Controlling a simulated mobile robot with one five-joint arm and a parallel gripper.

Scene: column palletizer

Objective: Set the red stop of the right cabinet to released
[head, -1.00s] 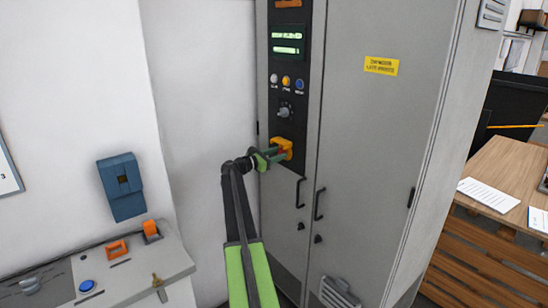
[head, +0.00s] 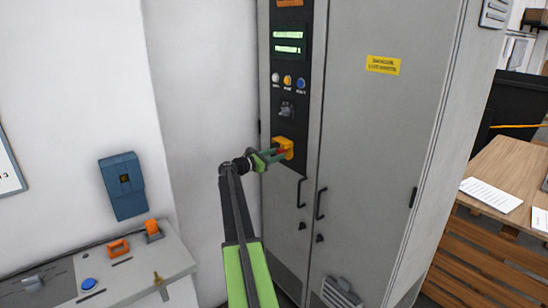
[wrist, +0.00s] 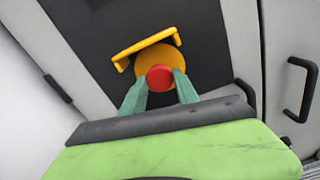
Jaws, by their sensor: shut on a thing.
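The red stop (wrist: 159,77) is a round red button on a yellow base (wrist: 173,65) on the cabinet's black panel. A yellow guard bar (wrist: 146,45) stands beside it in the wrist view. In the head view the yellow base (head: 286,144) sits low on the panel of the grey cabinet (head: 365,150), with the red button mostly hidden by my gripper. My gripper (head: 276,154) reaches it from the left. In the wrist view the green fingers of my gripper (wrist: 160,88) are at both sides of the red button and shut on it.
Above the stop are a rotary knob (head: 286,109), several small round buttons and a green-lit display (head: 288,42). Black door handles (head: 319,204) project below and right of it. A grey console (head: 125,265) stands at the lower left. A wooden desk (head: 510,165) is at the right.

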